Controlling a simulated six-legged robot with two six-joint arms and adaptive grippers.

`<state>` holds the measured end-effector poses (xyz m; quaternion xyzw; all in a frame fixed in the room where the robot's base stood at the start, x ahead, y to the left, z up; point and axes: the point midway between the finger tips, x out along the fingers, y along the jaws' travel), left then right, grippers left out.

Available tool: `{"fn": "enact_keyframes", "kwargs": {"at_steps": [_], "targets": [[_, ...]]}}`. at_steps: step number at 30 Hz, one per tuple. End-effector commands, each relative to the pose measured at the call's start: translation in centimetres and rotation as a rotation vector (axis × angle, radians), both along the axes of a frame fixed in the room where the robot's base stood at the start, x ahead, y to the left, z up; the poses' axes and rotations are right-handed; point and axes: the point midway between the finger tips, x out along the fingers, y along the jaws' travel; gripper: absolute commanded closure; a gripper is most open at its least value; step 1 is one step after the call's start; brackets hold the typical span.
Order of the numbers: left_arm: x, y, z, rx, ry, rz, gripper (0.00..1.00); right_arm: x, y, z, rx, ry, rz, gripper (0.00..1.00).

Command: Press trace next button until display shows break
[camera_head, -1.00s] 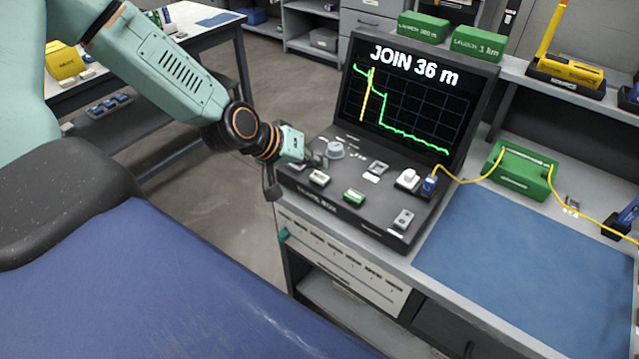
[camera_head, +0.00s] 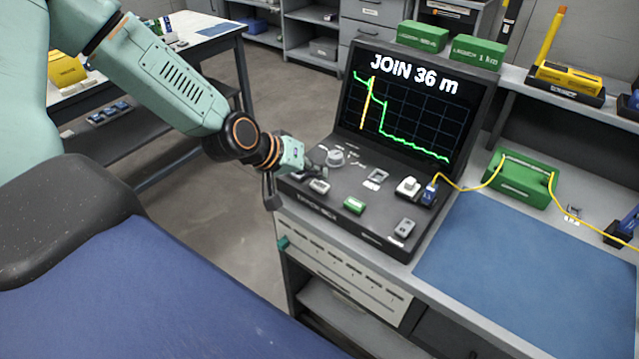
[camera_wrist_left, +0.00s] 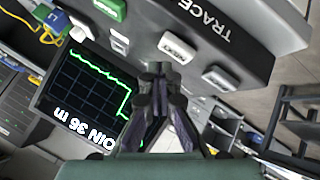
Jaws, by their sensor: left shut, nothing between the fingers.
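The trace box (camera_head: 300,192) is a dark console on the bench. Its raised display (camera_head: 412,108) reads "JOIN 36 m" above a green trace with an orange marker; the display also shows in the left wrist view (camera_wrist_left: 85,85). The panel has pale buttons, including one near the front left (camera_head: 319,187), and a green one (camera_head: 354,205). I cannot read which is trace next. My left gripper (camera_head: 318,172) is shut and empty, low over the panel's left side. In the left wrist view its fingertips (camera_wrist_left: 155,70) are beside a white button (camera_wrist_left: 177,48); contact is unclear. My right gripper is not seen.
A grey knob (camera_head: 335,158) stands near the left gripper. A yellow fibre (camera_head: 470,188) runs from a blue plug (camera_head: 429,194) to a green box (camera_head: 520,180). A blue mat (camera_head: 510,270) lies clear on the right. Green launch boxes (camera_head: 450,45) sit on top behind the display.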

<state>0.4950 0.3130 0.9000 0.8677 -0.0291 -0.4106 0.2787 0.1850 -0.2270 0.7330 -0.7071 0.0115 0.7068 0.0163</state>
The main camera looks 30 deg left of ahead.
Motion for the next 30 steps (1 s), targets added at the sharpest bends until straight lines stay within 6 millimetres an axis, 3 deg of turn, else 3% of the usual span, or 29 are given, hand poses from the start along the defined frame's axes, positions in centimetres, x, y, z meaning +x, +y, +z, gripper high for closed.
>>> {"fn": "enact_keyframes", "kwargs": {"at_steps": [30], "targets": [[-0.03, 0.02, -0.84, 0.000, 0.000, 0.000, 1.00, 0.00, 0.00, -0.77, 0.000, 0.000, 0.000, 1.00]]}}
